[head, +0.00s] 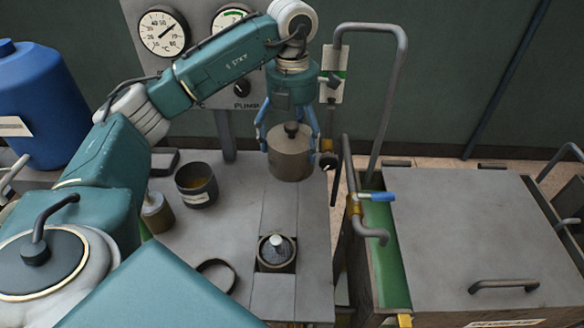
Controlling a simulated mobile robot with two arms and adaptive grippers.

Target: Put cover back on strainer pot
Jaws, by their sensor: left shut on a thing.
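The cover (289,162) is a grey-brown cylinder with a dark knob on top. My left gripper (289,142) points down with its blue fingers on either side of the cover and is shut on it. The cover appears raised over the far part of the bench, though its exact height is hard to judge. The strainer pot (277,253) is a dark round opening set in the bench, nearer to me, with a pale rounded piece showing inside. It has no cover on it. My right gripper is not in view.
A dark cup with yellowish contents (197,187), a small brown container (156,212) and a dark ring (216,275) are on the bench (235,215). A green tank with grey lid (475,235) and pipes stands right. A gauge panel (195,45) stands behind, a blue drum (40,105) left.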

